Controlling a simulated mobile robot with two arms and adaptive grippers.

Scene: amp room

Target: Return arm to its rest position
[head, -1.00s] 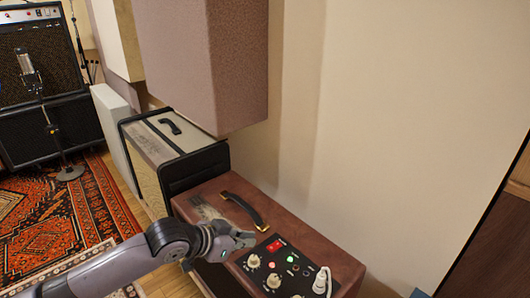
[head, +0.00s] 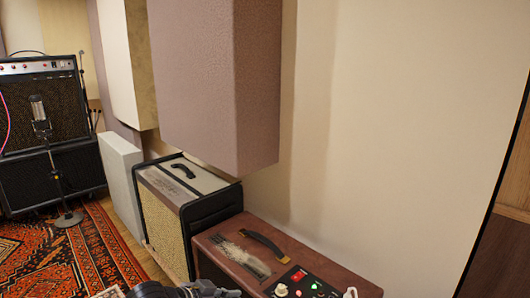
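My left arm shows only as a dark grey part at the bottom edge of the head view. Its gripper (head: 213,291) is mostly cut off by the frame, left of the brown amp (head: 222,238), and I cannot tell whether its fingers are open. The brown amp has a black handle (head: 262,243) and a control panel with a red switch (head: 298,275), a green light (head: 313,287) and pale knobs. The panel's lower part is cut off. My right gripper is not in view.
A black-edged amp (head: 185,200) stands behind the brown amp. A large padded panel (head: 212,85) hangs above them against the wall. A microphone on a stand (head: 50,150), a tall black amp stack (head: 45,110) and a patterned rug (head: 75,255) are at the left.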

